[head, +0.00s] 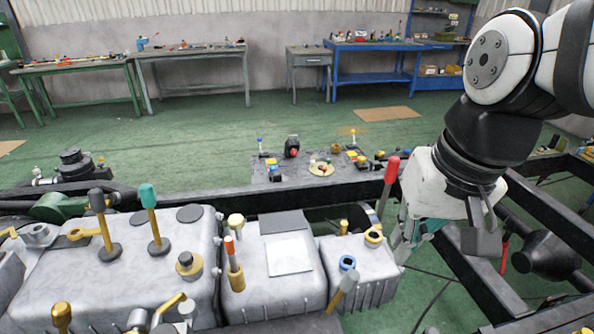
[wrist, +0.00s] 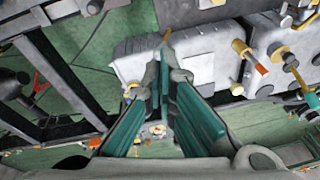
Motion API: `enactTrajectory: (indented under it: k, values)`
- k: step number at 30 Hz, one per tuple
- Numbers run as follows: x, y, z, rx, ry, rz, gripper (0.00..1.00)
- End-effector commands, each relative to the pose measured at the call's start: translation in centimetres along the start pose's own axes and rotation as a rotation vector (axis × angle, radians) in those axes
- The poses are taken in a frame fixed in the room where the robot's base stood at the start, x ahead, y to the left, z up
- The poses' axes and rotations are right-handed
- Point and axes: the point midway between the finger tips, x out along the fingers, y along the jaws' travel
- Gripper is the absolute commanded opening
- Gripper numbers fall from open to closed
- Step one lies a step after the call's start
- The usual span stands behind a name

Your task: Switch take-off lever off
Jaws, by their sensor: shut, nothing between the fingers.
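Several levers stand on the grey gearbox casings in the head view; none is labelled as the take-off lever. A red-handled lever (head: 390,170) rises just left of my gripper. A grey-handled lever (head: 345,287) leans over the right, smaller casing (head: 375,267). An orange-tipped lever (head: 231,250) stands on the middle casing; it also shows in the wrist view (wrist: 252,59). A teal-handled lever (head: 148,198) and a black-handled lever (head: 98,203) stand on the left casing. My gripper (head: 403,247) is shut and empty beside the right casing; its teal fingers also show in the wrist view (wrist: 164,72).
Dark chassis rails (head: 480,275) run below and right of my gripper. A small panel with knobs and switches (head: 300,180) lies beyond the casings. Workbenches (head: 190,52) stand along the far wall, with open green floor before them.

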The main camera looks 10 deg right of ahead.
Motion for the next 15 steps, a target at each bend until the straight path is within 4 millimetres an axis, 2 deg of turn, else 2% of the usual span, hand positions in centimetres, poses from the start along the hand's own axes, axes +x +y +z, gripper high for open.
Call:
enactTrajectory:
  k: [8, 15]
  values:
    - [3.9, 1.6, -4.3, 0.291, -0.169, -0.051, 0.0]
    - [7.8, 3.9, -7.7, 0.544, -0.301, -0.094, 0.0]
